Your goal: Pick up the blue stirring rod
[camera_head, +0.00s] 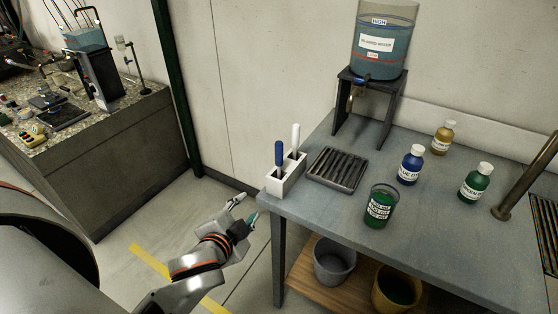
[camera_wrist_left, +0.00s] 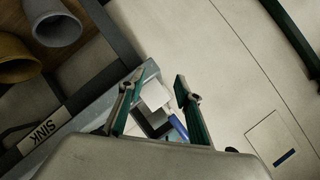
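The blue stirring rod (camera_head: 279,155) stands upright in a white holder (camera_head: 287,184) at the left corner of the grey table. A white rod (camera_head: 295,138) stands behind it in the same holder. My left gripper (camera_head: 247,208) is open and empty, to the left of the table's edge and apart from the holder. In the left wrist view my open fingers (camera_wrist_left: 159,88) have the holder (camera_wrist_left: 155,96) beyond them, with the blue rod (camera_wrist_left: 178,126) partly hidden behind the gripper body. My right gripper is in neither view.
A dark ribbed tray (camera_head: 338,169) lies right of the holder. A green-filled beaker (camera_head: 380,207), blue bottle (camera_head: 411,165), green bottle (camera_head: 476,183) and amber bottle (camera_head: 443,138) stand further right. A water tank (camera_head: 383,42) stands behind. Buckets (camera_head: 334,262) sit on the lower shelf.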

